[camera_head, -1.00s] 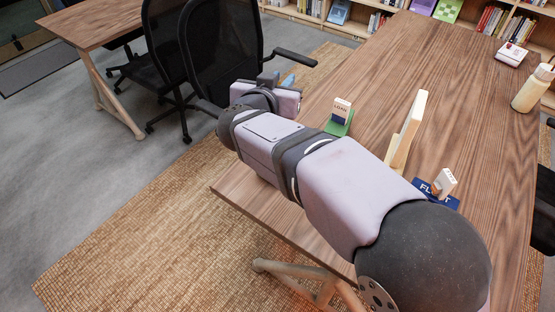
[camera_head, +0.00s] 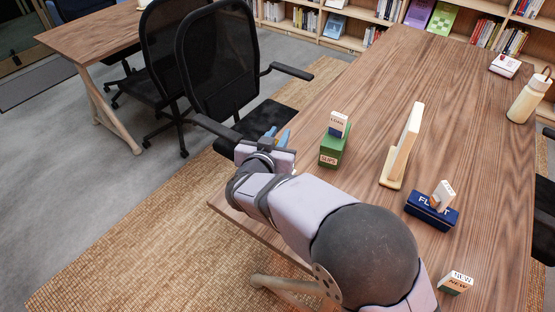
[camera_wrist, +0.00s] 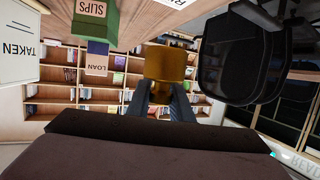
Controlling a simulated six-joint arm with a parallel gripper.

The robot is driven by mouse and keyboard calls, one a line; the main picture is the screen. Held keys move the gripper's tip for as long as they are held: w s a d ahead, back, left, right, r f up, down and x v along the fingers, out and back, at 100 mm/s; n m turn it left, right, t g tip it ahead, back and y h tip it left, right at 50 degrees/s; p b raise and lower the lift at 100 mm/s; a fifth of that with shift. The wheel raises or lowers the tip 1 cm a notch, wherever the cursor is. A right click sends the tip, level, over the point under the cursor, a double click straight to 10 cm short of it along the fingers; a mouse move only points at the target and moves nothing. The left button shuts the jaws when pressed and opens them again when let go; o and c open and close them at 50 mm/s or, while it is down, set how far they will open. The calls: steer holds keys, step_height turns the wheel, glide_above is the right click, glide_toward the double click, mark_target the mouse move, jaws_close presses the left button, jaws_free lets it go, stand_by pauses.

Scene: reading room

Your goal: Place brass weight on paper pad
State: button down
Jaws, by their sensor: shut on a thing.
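The brass weight (camera_wrist: 167,65) is a golden-brown block in the wrist view, held at the tips of my gripper (camera_wrist: 171,94). The two dark fingers are shut on it from both sides. In the head view my gripper (camera_head: 277,138) is near the table's left edge, left of the green box; the weight cannot be made out there. I cannot pick out a paper pad for certain in either view. A white lettered thing (camera_wrist: 178,3) is cut off at the top of the wrist view, and I cannot tell what it is.
On the wooden table (camera_head: 355,195) stand a green SLIPS box (camera_head: 333,152) with a LOAN block, a wooden upright stand (camera_head: 405,145), a navy FLOAT box (camera_head: 430,211) and a NEW block (camera_head: 456,283). A bottle (camera_head: 528,100) is far right. Black chairs (camera_head: 225,65) are beyond my gripper.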

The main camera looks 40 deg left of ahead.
steer(key=shift+f+b, duration=0.3)
steer(key=shift+f, duration=2.95)
steer(key=shift+f, duration=0.15)
steer(key=c, duration=1.6)
jaws_free()
steer(key=shift+f, duration=0.1)
steer(key=shift+r, duration=0.25)
steer(key=v, duration=1.2)
